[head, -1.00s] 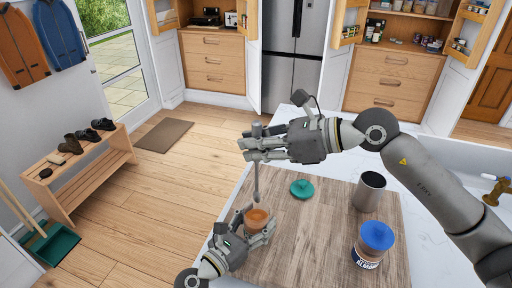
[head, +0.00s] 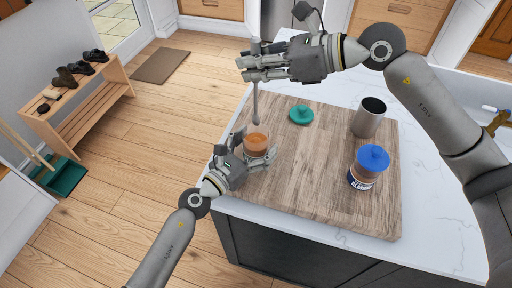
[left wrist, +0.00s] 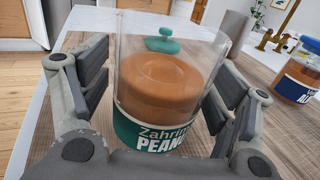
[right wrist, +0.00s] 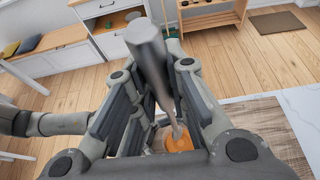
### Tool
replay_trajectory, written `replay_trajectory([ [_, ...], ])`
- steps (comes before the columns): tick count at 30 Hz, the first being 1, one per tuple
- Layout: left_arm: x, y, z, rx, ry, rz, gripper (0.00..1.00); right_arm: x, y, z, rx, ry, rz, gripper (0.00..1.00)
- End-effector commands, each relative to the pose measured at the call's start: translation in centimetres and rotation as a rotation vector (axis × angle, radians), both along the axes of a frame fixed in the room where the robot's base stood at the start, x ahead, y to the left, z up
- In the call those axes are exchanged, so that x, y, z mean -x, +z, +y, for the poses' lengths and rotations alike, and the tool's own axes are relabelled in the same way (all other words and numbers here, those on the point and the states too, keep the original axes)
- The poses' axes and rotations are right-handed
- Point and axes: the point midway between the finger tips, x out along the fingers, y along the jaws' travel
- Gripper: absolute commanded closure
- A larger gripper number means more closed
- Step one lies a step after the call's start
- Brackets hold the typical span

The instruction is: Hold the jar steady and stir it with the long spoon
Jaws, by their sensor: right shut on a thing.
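The clear jar (head: 257,146) holds orange-brown peanut butter and stands upright near the left edge of the wooden board. Its green label shows in the left wrist view (left wrist: 150,135). My left gripper (head: 246,156) is around the jar, one finger on each side. In the left wrist view its fingers are spread, with a narrow gap at the left side. My right gripper (head: 254,69) is shut on the long grey spoon (head: 256,100), which hangs nearly upright with its bowl end just above the jar's open top. In the right wrist view the spoon (right wrist: 150,55) points down toward the jar.
A teal lid (head: 300,115), a grey metal cup (head: 369,120) and a blue-lidded jar (head: 366,172) stand on the wooden board (head: 310,190) to the right. The counter's left edge is close to the jar. The middle of the board is clear.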

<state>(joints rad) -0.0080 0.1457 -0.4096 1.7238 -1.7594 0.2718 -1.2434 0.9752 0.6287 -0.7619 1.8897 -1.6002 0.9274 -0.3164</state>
Motion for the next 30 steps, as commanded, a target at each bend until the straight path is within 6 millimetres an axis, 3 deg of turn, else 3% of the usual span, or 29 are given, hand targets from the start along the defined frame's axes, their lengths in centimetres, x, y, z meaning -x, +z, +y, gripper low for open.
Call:
replay_trajectory([
  [11,0.5,-0.1,0.4,-0.001,0.000,0.002,0.17,0.0,0.0,0.0,-0.001,0.000,0.000,1.00],
  [24,7.1,-0.1,5.8,-0.002,0.000,0.004,0.17,0.0,0.0,0.0,-0.001,0.000,0.000,1.00],
  [30,8.8,-0.1,7.2,0.000,0.001,0.003,0.17,0.0,0.0,0.0,-0.001,0.000,0.000,1.00],
])
